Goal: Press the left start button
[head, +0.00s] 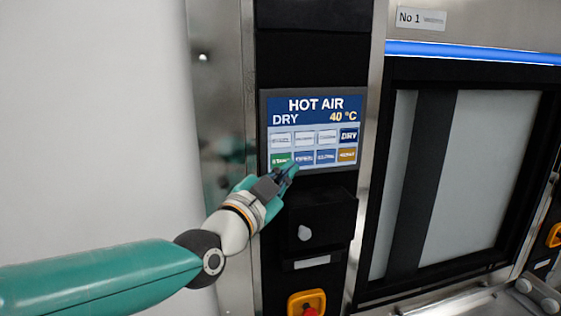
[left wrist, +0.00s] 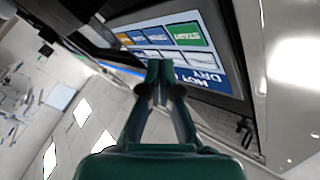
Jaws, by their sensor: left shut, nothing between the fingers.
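The touch panel (head: 312,107) on the washer's black column reads "HOT AIR", "DRY" and "40 °C" above two rows of buttons. The green start button (head: 280,158) is at the lower left of the panel, and it also shows in the left wrist view (left wrist: 187,34), where the panel is upside down. My left gripper (head: 288,169) is shut and empty, with its fingertips at the panel's lower edge, just right of and below the green button. In the left wrist view its fingers (left wrist: 160,70) overlap the panel. I cannot tell whether they touch it. My right gripper is not in view.
To the right is the washer door (head: 447,170), marked "No 1" above. A plain pale wall (head: 90,120) is on the left.

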